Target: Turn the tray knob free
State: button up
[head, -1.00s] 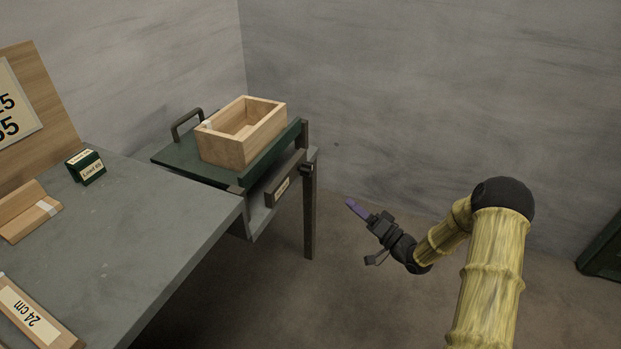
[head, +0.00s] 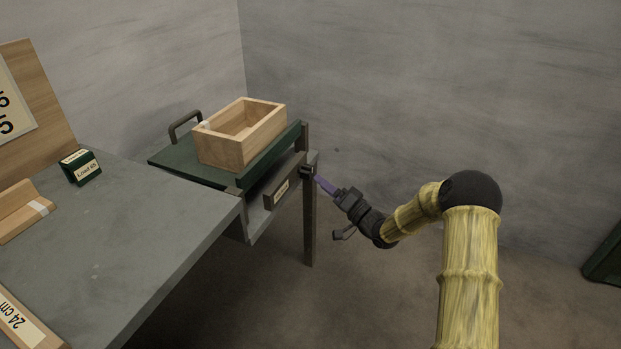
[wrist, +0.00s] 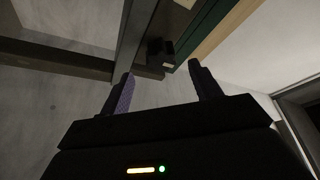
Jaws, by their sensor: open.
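The tray knob (head: 307,171) is a small dark block at the right end of the tray's front, by the post. In the wrist view the dark knob (wrist: 160,54) lies ahead, between the lines of my two fingers. My gripper (head: 318,180) is open, with its purple fingertips close to the knob in the head view. In the wrist view my gripper (wrist: 160,82) has nothing between its fingers. Whether a fingertip touches the knob I cannot tell. The green tray (head: 172,161) carries an open wooden crate (head: 219,153).
A grey table (head: 130,235) stands at the left with wooden pieces and a green labelled block (head: 81,167). A dark post (head: 309,225) stands just below the knob. A labelled bar (head: 283,188) runs under the tray.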

aim_at(312, 175)
jog(key=b+x, duration=0.1)
jog(key=x, duration=0.5)
jog(key=c, duration=1)
jog(key=shift+o, duration=0.2)
jog(key=shift+b, duration=0.3)
